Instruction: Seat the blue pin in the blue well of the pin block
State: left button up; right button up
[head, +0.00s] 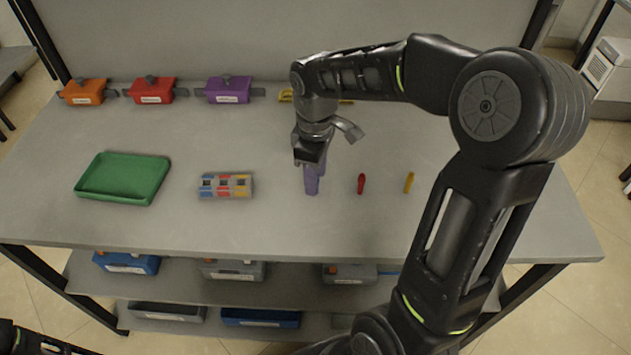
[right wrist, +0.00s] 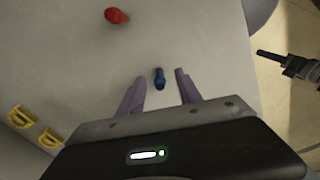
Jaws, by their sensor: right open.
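The pin block (head: 240,192) is a small grey block with blue, red and yellow patches, standing mid-table left of my right gripper. My right gripper (head: 312,186) points down over the table with its purple fingers apart. In the right wrist view, the blue pin (right wrist: 159,78) shows in line with the gap between the fingertips of the right gripper (right wrist: 157,84), not clasped. In the head view the blue pin is hidden by the gripper. I cannot tell how high the fingertips are over the table. My left gripper is not clearly seen.
A red pin (head: 361,183) and a yellow pin (head: 409,182) stand to the right. A green tray (head: 122,178) lies at the left. Orange (head: 84,92), red (head: 151,90) and purple (head: 228,90) boxes line the back. The table between block and gripper is clear.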

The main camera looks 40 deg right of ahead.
grip_shut()
dwell(0.5)
